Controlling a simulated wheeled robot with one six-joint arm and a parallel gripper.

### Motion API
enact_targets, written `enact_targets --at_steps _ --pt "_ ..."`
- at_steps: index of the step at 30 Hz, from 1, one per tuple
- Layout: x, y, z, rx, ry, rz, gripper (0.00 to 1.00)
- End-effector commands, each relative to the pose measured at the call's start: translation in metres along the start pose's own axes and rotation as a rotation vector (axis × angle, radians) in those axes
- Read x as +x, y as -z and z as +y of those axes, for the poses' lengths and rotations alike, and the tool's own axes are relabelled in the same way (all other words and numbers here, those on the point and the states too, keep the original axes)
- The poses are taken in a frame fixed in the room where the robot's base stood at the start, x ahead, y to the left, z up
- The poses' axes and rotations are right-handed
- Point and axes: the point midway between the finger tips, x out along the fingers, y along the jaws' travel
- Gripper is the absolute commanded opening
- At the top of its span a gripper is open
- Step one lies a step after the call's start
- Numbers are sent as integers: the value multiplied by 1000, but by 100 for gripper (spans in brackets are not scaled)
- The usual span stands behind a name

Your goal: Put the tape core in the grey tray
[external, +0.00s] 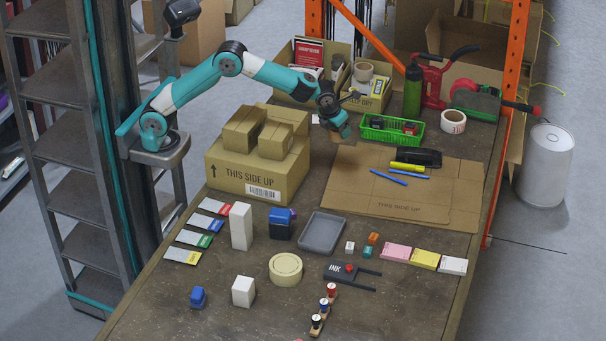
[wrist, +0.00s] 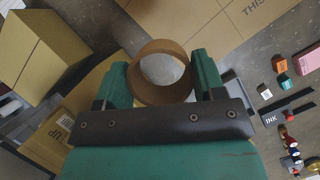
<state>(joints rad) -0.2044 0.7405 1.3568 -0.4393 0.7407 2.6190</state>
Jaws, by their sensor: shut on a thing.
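The tape core (wrist: 160,96) is a brown cardboard ring, held between the two green fingers of my gripper (wrist: 161,76) in the wrist view. In the external view my gripper (external: 340,127) is raised over the far part of the table, beyond the large carton and left of the green basket; the core is hard to make out there. The grey tray (external: 322,233) is a shallow, empty rectangle lying on the table in the middle, nearer the camera than my gripper. In the wrist view my right finger and gripper body hide most of the area around it.
A large carton (external: 256,172) with small boxes on top stands left of my gripper. A flat cardboard sheet (external: 405,200) lies to the right. A blue-and-black block (external: 281,223) stands close to the tray's left; small cubes (external: 350,247) and an ink pad (external: 346,271) lie at its right and front.

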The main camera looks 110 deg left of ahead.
Motion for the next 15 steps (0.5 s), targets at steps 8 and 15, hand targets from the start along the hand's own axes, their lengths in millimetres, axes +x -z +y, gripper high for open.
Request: enact_targets --at_steps 8,15 --pt "-47 107 -108 123 61 -1 41" --pt "-80 174 -150 178 95 6 41"
